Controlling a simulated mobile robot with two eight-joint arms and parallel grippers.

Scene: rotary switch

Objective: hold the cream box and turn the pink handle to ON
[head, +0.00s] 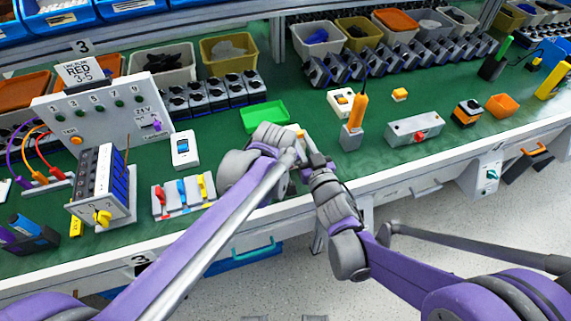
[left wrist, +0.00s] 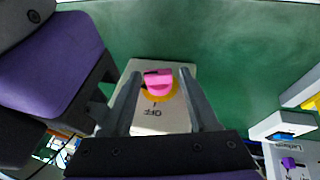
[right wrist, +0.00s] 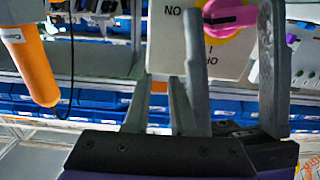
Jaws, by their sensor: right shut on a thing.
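The cream box (left wrist: 160,122) shows in the left wrist view with a pink handle (left wrist: 158,84) on a yellow ring; the OFF label shows upside down. My left gripper (left wrist: 160,74) is open, with one finger on each side of the pink handle. In the right wrist view the cream box (right wrist: 165,50) fills the top middle, with the pink handle (right wrist: 230,16) on it. My right gripper (right wrist: 164,82) is shut on the box's edge. In the head view my arms hide most of the box.
A green tray (head: 263,115) lies on the green bench behind my grippers. An orange-handled tool (head: 356,110) on a grey block stands to the right. A three-lever switch block (head: 184,196) and a white switch (head: 185,149) stand to the left. Crates and switches line the back.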

